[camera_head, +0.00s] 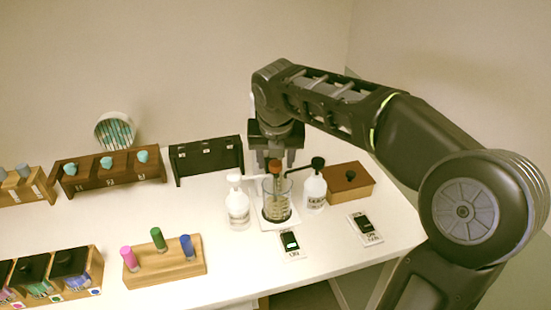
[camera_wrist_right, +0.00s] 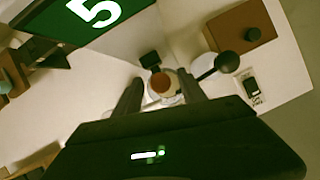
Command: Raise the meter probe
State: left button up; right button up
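The right gripper looks open. The lower part of the probe is hard to make out through the glass. My left gripper is not in view.
White bottles stand close on the left (camera_head: 237,206) and right (camera_head: 314,190) of the beaker. A brown box (camera_head: 349,182) is behind right. Bottle racks and a wooden stand (camera_head: 166,264) fill the left side.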

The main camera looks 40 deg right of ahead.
grip_shut()
dwell(0.3)
dwell(0.9)
